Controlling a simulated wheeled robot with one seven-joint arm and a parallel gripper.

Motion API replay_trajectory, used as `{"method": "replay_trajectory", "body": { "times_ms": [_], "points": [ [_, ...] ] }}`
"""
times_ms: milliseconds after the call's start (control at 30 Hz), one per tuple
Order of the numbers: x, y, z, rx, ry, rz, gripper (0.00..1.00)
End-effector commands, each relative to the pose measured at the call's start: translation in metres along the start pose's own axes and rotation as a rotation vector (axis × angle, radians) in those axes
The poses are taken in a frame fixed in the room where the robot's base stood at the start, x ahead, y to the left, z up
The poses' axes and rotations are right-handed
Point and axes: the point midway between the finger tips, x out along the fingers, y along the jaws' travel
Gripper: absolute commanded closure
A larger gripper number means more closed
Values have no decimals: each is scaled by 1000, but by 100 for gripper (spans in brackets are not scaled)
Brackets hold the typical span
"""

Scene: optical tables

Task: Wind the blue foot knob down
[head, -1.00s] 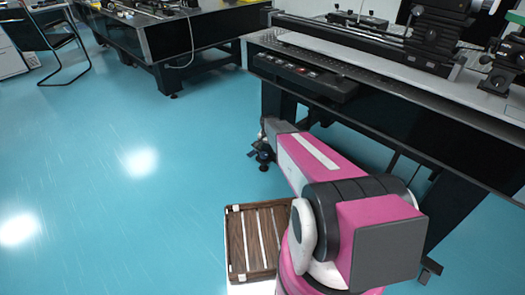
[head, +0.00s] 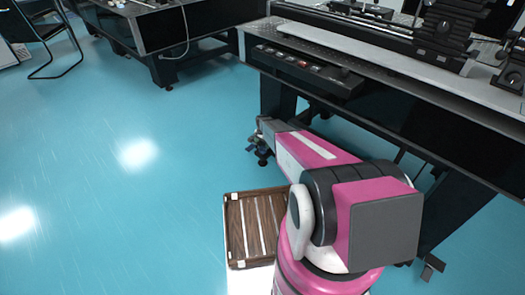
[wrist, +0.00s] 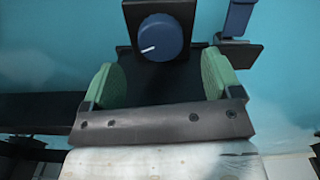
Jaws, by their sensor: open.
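The blue foot knob (wrist: 160,37) is in the wrist view, upper middle, with a white mark on its left side. It sits on a black bracket (wrist: 132,14). My gripper (wrist: 161,76) is open, its two green pads apart, with nothing between them. The knob lies just beyond the fingertips, roughly centred between them, and I see no contact. In the head view my gripper (head: 265,130) is low by the near table's foot; the knob is too small there to make out surely.
A second blue part (wrist: 239,18) stands on a black bracket right of the knob, near the right finger. Open floor (head: 110,200) is at left.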

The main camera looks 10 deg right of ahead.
Motion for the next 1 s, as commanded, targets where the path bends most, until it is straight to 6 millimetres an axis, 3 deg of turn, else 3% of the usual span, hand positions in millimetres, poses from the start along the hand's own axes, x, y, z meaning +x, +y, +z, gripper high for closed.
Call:
{"method": "replay_trajectory", "body": {
  "times_ms": [100,300,667,700,833,1000],
  "points": [
    [25,-1,-1,0,-1,1,16],
    [54,-1,-1,-1,0,0,16],
    [62,0,0,-1,0,0,16],
    [62,0,0,-1,0,0,22],
    [62,0,0,-1,0,0,65],
    [62,0,0,1,0,0,65]
  ]
}}
